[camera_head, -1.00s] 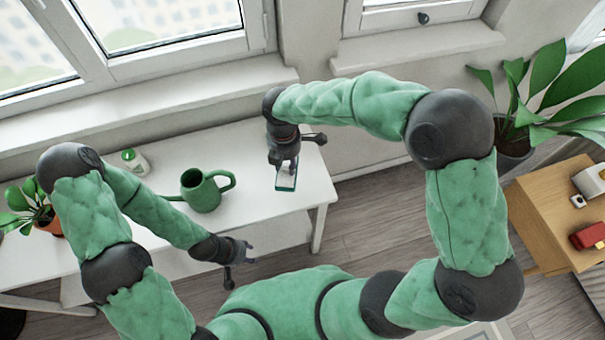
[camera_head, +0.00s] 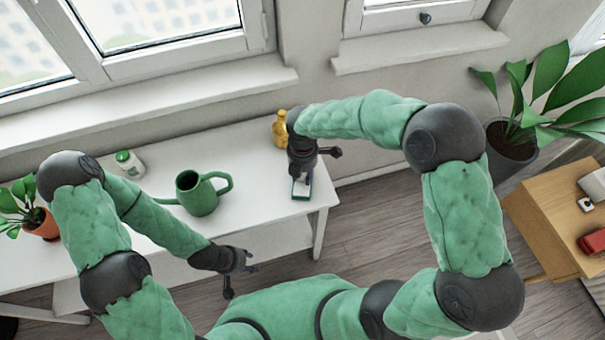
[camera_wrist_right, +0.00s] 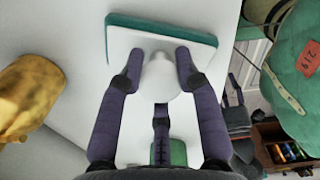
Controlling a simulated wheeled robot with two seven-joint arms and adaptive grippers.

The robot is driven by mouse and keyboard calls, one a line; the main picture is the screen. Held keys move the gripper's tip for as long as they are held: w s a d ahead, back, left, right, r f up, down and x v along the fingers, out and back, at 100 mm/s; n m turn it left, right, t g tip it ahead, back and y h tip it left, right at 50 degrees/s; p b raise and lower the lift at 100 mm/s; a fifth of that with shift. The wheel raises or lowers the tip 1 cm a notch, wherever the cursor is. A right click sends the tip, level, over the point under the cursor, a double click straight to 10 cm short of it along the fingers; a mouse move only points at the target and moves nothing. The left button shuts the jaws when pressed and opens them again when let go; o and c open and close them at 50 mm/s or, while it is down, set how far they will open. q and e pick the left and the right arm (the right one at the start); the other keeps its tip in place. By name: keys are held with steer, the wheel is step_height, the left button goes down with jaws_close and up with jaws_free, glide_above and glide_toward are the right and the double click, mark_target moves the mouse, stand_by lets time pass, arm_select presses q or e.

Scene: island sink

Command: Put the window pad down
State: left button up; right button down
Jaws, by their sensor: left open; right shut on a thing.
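The window pad (camera_head: 301,191) is a flat white and green block with a rounded white handle. My right gripper (camera_head: 301,178) is shut on that handle near the right end of the white table (camera_head: 262,150). In the right wrist view the fingers (camera_wrist_right: 158,78) press on both sides of the handle, and the pad (camera_wrist_right: 195,42) lies flat, close to the white surface. I cannot tell whether it touches the table. My left gripper (camera_head: 243,279) is open and empty, in front of the table's front edge.
A green watering can (camera_head: 197,197), a small white bottle with a green cap (camera_head: 129,163) and a potted plant (camera_head: 40,222) stand left on the table. The tabletop between can and pad is clear.

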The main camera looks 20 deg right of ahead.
steer(key=c, duration=0.9)
jaws_free()
steer(key=shift+f, duration=0.1)
steer(key=shift+o, duration=0.2)
step_height(320, 180, up, 12)
steer(key=p, duration=0.4)
